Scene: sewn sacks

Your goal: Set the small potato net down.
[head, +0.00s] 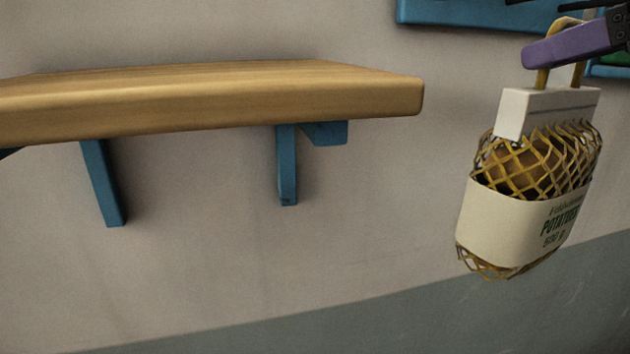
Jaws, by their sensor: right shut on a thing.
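The small potato net (525,215) hangs at the right of the head view. It is a yellow mesh with brown potatoes inside, a cream label band reading "POTATOES" and a cream header strip with a yellow loop handle on top. My right gripper (565,48), with a purple finger, is at the upper right edge and shut on the loop handle. The net hangs free in the air, slightly tilted, touching nothing below. My left gripper is not in view.
A wooden shelf (210,95) on blue brackets (287,165) is fixed to the grey wall at the left. Its visible top is bare. The net hangs to the right of the shelf's end, apart from it. A blue edge (470,12) shows at the top right.

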